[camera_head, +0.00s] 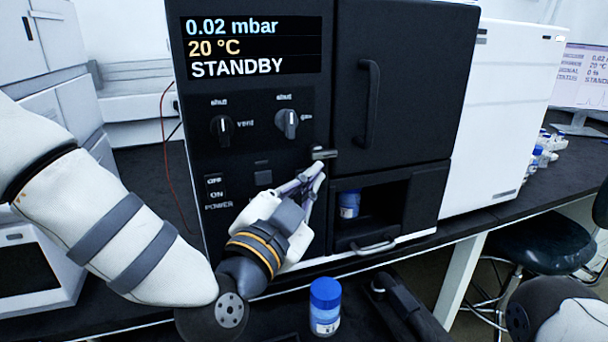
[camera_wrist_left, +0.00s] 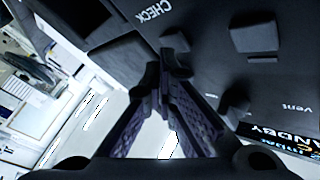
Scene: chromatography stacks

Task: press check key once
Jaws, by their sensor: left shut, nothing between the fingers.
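The black instrument (camera_head: 345,45) has a display (camera_head: 250,47) reading 0.02 mbar, 20 °C, STANDBY. My left gripper (camera_head: 317,168) is shut and empty, in front of the lower panel. Its fingertips (camera_wrist_left: 165,65) are right beside that block; I cannot tell whether they touch. My right gripper is out of view.
Two knobs (camera_head: 222,127) (camera_head: 288,122) are above. A blue-capped bottle (camera_head: 325,307) stands in front; another (camera_head: 349,204) sits in the open bay.

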